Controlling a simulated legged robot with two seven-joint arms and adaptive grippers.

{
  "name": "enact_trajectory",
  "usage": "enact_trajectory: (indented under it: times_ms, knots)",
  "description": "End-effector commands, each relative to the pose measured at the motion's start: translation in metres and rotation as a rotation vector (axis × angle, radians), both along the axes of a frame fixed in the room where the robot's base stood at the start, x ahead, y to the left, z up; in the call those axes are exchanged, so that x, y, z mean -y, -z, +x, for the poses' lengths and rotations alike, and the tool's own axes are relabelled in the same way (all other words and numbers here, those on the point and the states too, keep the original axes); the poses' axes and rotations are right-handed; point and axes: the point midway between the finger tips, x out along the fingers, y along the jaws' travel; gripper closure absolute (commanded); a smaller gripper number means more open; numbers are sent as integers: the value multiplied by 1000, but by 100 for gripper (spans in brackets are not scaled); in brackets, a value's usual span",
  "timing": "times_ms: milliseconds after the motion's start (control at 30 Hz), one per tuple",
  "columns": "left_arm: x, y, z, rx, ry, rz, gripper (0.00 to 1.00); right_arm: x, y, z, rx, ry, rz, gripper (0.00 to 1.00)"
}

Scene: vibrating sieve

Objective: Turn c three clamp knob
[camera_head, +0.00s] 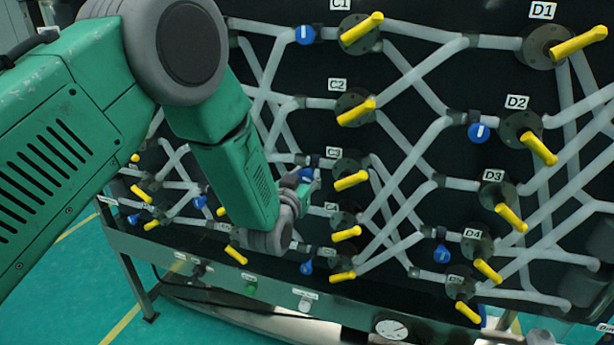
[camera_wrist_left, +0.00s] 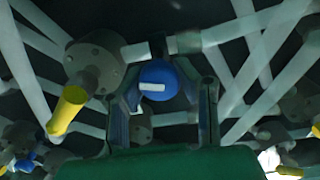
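The blue clamp knob (camera_head: 305,175) beside the C3 label (camera_head: 334,153) is partly hidden behind my left gripper (camera_head: 304,186). In the left wrist view, a round blue knob (camera_wrist_left: 158,84) with a white stripe, lying roughly level, sits between the two fingers of my left gripper (camera_wrist_left: 163,100). The fingers are apart, with a visible gap at the right finger; whether the left finger touches the knob I cannot tell. The yellow C3 valve handle (camera_head: 351,180) is just right of the gripper in the head view. My right gripper is out of view.
The panel carries translucent pipes and several yellow handles, such as C2 (camera_head: 356,112) above and C4 (camera_head: 346,234) below. Another blue knob (camera_head: 305,34) is near C1. In the wrist view a yellow handle (camera_wrist_left: 67,110) juts out close left of the gripper.

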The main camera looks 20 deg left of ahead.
Motion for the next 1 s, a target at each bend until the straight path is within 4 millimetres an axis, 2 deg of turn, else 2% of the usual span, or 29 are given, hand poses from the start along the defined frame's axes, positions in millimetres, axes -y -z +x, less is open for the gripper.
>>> enact_trajectory:
  times_ms: [167,367,567,600,633,667,1000]
  knots:
    - [2,1,0,0,4,-15,100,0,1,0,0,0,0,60]
    - [1,1,-1,-5,4,-137,100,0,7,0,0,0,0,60]
    - [1,1,-1,-6,4,-135,100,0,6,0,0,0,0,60]
    - [1,1,-1,-6,4,-135,63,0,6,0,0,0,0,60]
    - [1,1,-1,-6,4,-135,52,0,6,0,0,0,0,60]
    - [1,1,-1,-6,4,-134,50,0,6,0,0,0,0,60]
    - [1,0,-3,-5,3,-134,50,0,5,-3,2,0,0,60]
